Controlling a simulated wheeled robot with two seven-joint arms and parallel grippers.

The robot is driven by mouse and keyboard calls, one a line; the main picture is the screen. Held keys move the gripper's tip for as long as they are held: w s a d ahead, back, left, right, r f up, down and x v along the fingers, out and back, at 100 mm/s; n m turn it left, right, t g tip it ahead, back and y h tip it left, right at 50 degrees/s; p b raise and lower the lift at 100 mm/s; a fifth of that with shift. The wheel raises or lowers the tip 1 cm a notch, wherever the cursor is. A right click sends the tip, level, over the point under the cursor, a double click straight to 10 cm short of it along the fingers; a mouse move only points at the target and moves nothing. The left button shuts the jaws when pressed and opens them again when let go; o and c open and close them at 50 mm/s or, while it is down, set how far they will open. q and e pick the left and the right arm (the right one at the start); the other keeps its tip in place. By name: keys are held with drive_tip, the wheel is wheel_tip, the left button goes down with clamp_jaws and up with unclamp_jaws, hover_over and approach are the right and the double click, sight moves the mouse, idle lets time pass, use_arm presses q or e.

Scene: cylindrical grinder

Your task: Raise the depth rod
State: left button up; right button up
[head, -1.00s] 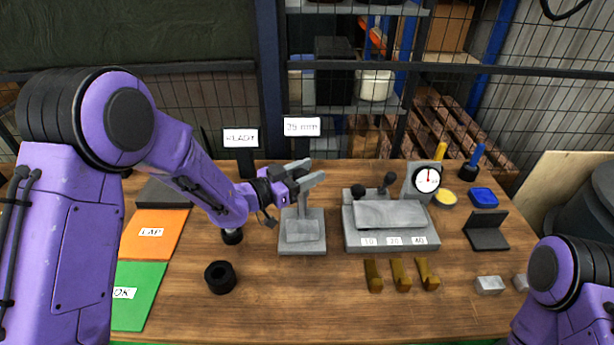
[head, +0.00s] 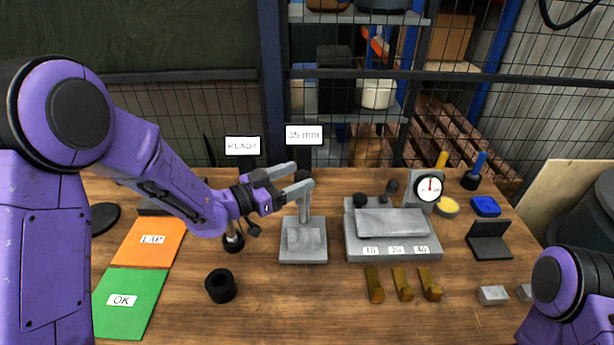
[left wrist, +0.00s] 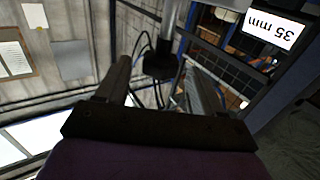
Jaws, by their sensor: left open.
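The depth rod (head: 304,210) is a grey upright post on a square grey base (head: 303,250), with a dark knob (head: 303,176) at its top. My left gripper (head: 302,179) is open, its two grey fingers reaching in from the left at the height of the knob. In the left wrist view the black knob (left wrist: 158,66) shows between the spread fingers, apart from both as far as I can see. A sign behind the stand (head: 304,135) reads 35 mm; it also shows upside down in the left wrist view (left wrist: 270,29). My right gripper is out of view.
A READY sign (head: 242,146) stands left of the 35 mm sign. A grey block fixture with a dial gauge (head: 430,188) stands to the right. A black ring (head: 220,286), orange LAP mat (head: 150,243) and green OK mat (head: 122,305) lie left. Brass pieces (head: 403,284) lie front right.

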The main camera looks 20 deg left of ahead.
use_arm(q)
drive_tip(key=b+v, duration=0.1)
drive_tip(key=v, duration=0.5)
drive_tip(key=shift+s+a, duration=0.15)
drive_tip(key=shift+s, duration=0.05)
drive_tip(key=shift+r, duration=0.1)
